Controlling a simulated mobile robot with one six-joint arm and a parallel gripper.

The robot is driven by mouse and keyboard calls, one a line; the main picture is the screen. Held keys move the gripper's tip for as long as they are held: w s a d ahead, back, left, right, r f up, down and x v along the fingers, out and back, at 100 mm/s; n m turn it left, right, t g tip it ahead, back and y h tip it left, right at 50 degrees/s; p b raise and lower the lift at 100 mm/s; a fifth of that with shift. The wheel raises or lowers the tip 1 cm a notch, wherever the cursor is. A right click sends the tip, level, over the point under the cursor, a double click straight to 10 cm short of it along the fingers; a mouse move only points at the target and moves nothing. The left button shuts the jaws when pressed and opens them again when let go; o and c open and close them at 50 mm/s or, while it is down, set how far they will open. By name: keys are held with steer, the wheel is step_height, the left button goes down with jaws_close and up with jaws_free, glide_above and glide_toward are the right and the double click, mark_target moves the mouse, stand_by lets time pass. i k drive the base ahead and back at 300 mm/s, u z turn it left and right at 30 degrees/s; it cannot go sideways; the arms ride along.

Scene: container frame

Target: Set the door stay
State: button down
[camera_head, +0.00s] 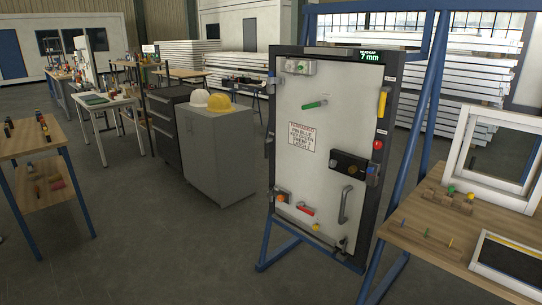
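A white door panel (325,95) stands upright in a dark frame (272,90) on a blue stand. It looks closed. A green handle (314,104) sits on its upper half. A yellow handle (382,102) and a red knob (377,145) are at its right edge. A black lock box (348,163) sits mid-right above a grey pull handle (344,205). Low on the panel are an orange-knobbed block (282,197), a red lever (306,209) and a yellow knob (316,227). I cannot tell which fitting is the door stay. My gripper is not in view.
A display (371,57) reads 7 mm. A notice (302,136) hangs on the panel. A wooden bench (425,262) with coloured pins and a white window frame (497,150) stands right. A grey cabinet (222,160) with hard hats stands left. The floor left-front is clear.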

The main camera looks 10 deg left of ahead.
mark_target(266, 141)
steer(key=u, duration=0.55)
steer(key=i, duration=1.65)
steer(key=u, duration=0.1)
